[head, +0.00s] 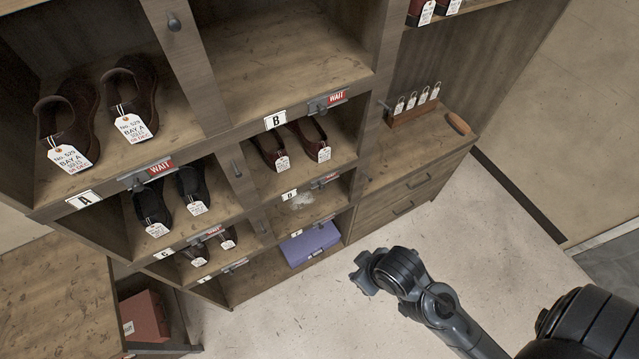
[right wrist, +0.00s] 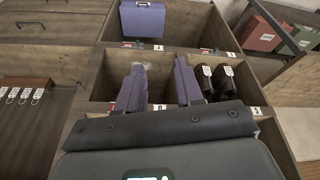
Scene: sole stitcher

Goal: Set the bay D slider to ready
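The bay D slider (head: 318,183) sits on the rail under the bay with dark red-brown shoes. A red WAIT sign (head: 330,177) shows at its right end, and the small white D label (head: 289,194) is to its left. My right gripper (head: 361,272) is in front of the cabinet, below and right of that rail and apart from it. In the right wrist view its two fingers (right wrist: 159,64) stand apart with nothing between them. My left gripper is not in view.
Bays A and B show WAIT signs. A purple box (head: 310,243) lies in the bottom compartment. A tag rack (head: 414,108) and a wooden-handled tool (head: 458,123) lie on the right shelf above drawers (head: 410,195). A side table (head: 60,295) is at left. The floor right of the cabinet is clear.

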